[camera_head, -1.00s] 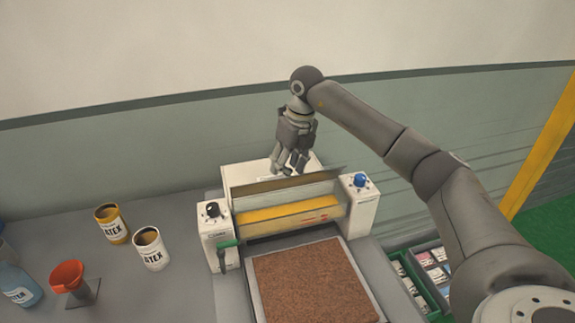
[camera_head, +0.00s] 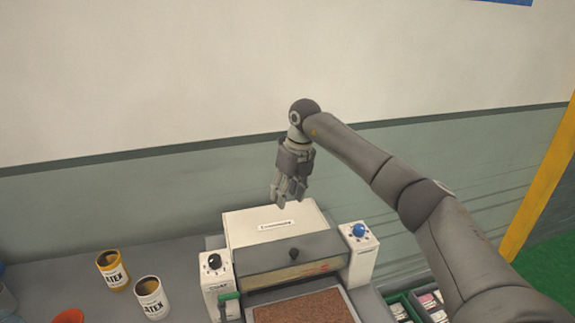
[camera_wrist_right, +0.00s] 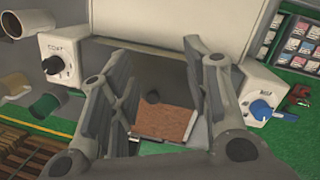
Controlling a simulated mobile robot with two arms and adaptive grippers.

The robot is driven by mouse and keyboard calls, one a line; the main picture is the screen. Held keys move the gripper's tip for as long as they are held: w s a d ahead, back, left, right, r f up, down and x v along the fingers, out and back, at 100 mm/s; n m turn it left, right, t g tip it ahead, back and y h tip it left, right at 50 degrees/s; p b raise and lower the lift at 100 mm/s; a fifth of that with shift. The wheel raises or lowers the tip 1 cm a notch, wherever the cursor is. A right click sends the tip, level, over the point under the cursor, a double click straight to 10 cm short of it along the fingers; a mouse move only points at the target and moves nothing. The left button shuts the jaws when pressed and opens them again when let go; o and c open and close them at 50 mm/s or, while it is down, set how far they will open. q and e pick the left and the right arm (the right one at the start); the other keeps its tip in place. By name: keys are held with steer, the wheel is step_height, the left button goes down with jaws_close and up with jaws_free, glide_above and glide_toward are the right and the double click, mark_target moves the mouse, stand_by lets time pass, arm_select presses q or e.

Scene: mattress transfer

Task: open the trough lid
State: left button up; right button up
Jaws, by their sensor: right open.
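The trough lid (camera_head: 265,258) is a grey panel with a small black knob. It lies over the trough of the white coating machine (camera_head: 362,262), and a tan-yellow strip of the trough (camera_head: 300,272) shows below its front edge. My right gripper (camera_head: 288,198) is open and empty, above the machine behind the lid, apart from it. My left gripper is not in view.
A brown mat (camera_head: 300,309) lies in front of the trough. Yellow (camera_head: 112,270) and white (camera_head: 151,298) latex cans stand at left. A labelled white box (camera_head: 250,228) is at the back. Crates (camera_head: 420,305) stand at right.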

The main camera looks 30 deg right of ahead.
steer(key=w+d+r+p, duration=0.1)
steer(key=w+r+p, duration=0.2)
steer(key=r+p, duration=0.1)
steer(key=shift+w+d+r+p, duration=0.2)
steer(key=shift+d+r+p, duration=0.15)
steer(key=shift+r, duration=0.1)
stand_by(0.4)
stand_by(0.3)
step_height(320, 180, up, 12)
steer(key=s+d, duration=0.1)
steer(key=shift+s+d, duration=0.2)
steer(key=shift+s, duration=0.15)
steer(key=shift+f, duration=0.15)
stand_by(0.3)
